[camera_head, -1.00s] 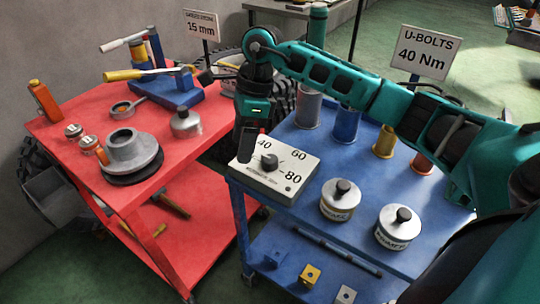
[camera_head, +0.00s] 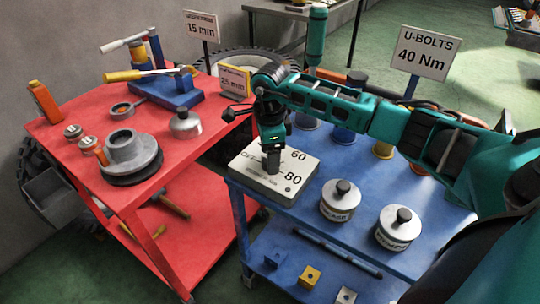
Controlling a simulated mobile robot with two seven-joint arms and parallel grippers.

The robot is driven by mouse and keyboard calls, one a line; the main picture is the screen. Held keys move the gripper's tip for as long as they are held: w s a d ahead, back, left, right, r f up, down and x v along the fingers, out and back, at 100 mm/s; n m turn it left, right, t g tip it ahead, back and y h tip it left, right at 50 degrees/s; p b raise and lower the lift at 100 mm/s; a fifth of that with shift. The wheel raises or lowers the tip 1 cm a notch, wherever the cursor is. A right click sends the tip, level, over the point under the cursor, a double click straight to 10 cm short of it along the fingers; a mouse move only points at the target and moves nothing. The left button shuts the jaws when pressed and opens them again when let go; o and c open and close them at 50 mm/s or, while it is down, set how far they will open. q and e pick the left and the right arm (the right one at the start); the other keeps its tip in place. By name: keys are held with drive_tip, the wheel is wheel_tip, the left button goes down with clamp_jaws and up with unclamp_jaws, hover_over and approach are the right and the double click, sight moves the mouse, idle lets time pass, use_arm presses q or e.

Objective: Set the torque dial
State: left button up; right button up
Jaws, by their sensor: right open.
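The torque dial (camera_head: 248,173) is a pale box at the left end of the blue cart's top. Its 60 and 80 marks show. The knob and the 40 mark are hidden behind my right gripper, so I cannot tell where the knob points. My right gripper (camera_head: 271,164) is open and points down over the knob. I cannot tell whether its fingers touch the knob. A sign (camera_head: 424,52) at the back reads "U-BOLTS 40 Nm". My left gripper is not in view.
Two lidded round tins, one nearer the dial (camera_head: 340,203) and one farther right (camera_head: 400,229), stand on the blue cart (camera_head: 310,230). Colored cylinders stand behind my right arm. A red cart (camera_head: 172,150) at left holds tools and metal parts.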

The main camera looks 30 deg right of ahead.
drive_tip(key=shift+f, duration=0.4)
drive_tip(key=shift+c, duration=0.2)
drive_tip(key=c, duration=1)
drive_tip(key=shift+m, duration=0.4)
drive_tip(key=m, duration=0.5)
drive_tip(key=shift+p, duration=0.4)
drive_tip(key=m+p, duration=0.1)
drive_tip(key=m, duration=0.5)
